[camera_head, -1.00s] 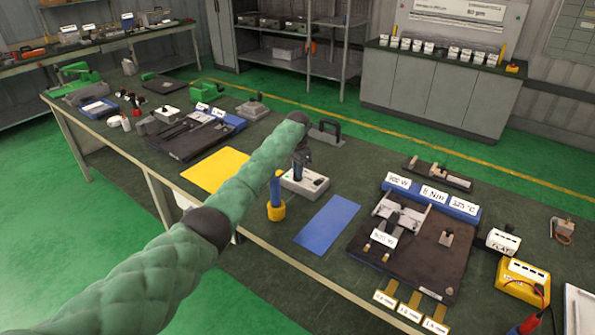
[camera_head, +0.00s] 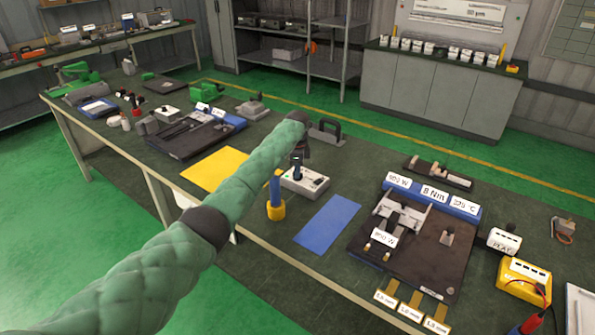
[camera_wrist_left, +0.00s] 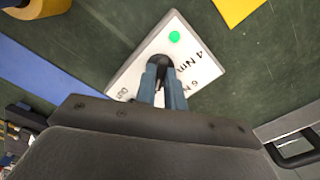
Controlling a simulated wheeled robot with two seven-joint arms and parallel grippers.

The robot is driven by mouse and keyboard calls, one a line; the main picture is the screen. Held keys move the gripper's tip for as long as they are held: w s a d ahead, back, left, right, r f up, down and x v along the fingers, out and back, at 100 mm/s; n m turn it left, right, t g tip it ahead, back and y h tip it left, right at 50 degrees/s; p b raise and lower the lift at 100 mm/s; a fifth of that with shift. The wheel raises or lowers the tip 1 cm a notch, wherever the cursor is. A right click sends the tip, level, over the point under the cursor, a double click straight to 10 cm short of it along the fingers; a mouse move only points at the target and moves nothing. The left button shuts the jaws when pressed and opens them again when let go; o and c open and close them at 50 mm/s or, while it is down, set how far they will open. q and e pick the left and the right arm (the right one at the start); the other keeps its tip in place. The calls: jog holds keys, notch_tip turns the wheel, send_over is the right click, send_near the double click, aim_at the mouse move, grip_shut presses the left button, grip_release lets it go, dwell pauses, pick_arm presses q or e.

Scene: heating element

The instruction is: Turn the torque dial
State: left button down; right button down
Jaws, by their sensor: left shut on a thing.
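The torque dial is a dark knob on a white box (camera_head: 309,183) with a small green light, in the middle of the workbench. In the left wrist view the box (camera_wrist_left: 193,50) shows printed marks reading 4 Nm and 6 N, with another label partly hidden. My left gripper (camera_head: 298,160) reaches down over the box from the left. In the wrist view its two blue-grey fingers (camera_wrist_left: 164,80) are shut on the black dial (camera_wrist_left: 160,61). The dial's pointer is hidden by the fingers. My right gripper is in neither view.
A blue mat (camera_head: 327,223) lies right of the box and a yellow mat (camera_head: 214,170) left of it. A blue-handled tool in a yellow holder (camera_head: 276,210) stands close in front. A black-handled plate (camera_head: 327,134) sits behind. A dark fixture board (camera_head: 440,262) lies to the right.

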pick_arm(q)
jog(key=shift+r, duration=0.1)
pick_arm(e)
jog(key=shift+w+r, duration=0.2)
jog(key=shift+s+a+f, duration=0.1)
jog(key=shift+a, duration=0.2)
pick_arm(q)
jog(key=c, duration=1.5)
grip_release()
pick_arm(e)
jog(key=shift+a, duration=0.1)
